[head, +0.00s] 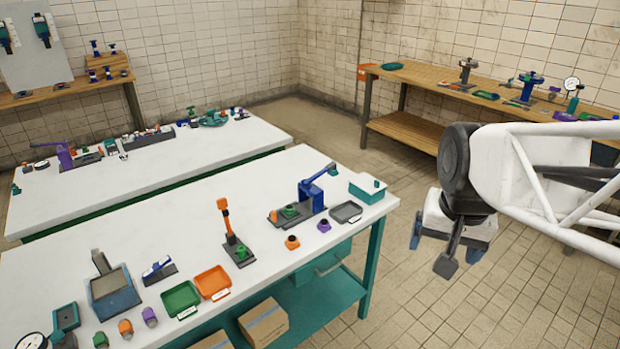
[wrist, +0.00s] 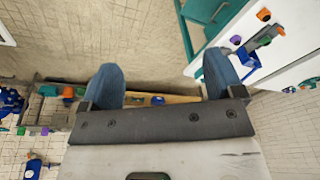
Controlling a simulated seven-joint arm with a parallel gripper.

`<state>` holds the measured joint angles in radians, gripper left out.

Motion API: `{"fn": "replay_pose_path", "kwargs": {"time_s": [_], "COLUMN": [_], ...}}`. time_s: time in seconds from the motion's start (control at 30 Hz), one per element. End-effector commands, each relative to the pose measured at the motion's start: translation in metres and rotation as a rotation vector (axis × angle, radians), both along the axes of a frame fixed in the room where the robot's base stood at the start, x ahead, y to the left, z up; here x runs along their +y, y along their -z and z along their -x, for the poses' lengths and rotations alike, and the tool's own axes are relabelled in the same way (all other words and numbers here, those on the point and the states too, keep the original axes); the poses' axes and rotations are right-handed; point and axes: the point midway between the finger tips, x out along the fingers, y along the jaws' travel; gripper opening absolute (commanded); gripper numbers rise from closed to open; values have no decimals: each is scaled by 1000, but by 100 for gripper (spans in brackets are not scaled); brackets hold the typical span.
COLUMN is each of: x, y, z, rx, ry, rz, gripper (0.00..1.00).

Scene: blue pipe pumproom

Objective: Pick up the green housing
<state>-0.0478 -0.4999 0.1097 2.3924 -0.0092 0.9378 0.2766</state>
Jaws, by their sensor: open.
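A small green part (head: 100,340) stands at the near left edge of the front white bench, beside an orange one and a purple one of similar shape. Another green part (head: 289,211) sits on the base of the blue lever press, and a third (head: 241,252) sits on the base of the orange-handled tool. I cannot tell for certain which is the green housing. My gripper (head: 446,240) is open and empty, over the floor to the right of the bench, apart from all of them. Its blue fingers show spread in the wrist view (wrist: 163,80).
The front bench (head: 190,242) also holds a blue lever press (head: 312,192), a green tray (head: 181,299), an orange tray (head: 212,282) and a teal-and-white box (head: 367,188). A second white bench stands behind it. A wooden bench (head: 430,77) lines the back right wall. The floor between is clear.

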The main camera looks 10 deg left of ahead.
Motion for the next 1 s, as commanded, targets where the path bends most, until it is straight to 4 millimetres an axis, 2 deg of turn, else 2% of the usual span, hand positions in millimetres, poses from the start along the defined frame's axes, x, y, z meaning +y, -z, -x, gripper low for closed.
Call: {"fn": "replay_pose_path", "kwargs": {"time_s": [0.1, 0.47, 0.77, 1.0], "x": [10, 46, 84, 119], "y": [-3, -4, 8, 27], "z": [-31, -120, -193, -250], "rx": [14, 49, 77, 100], "ry": [66, 277, 455, 598], "rz": [-17, -62, -91, -110], "gripper": [87, 87, 87, 87]}}
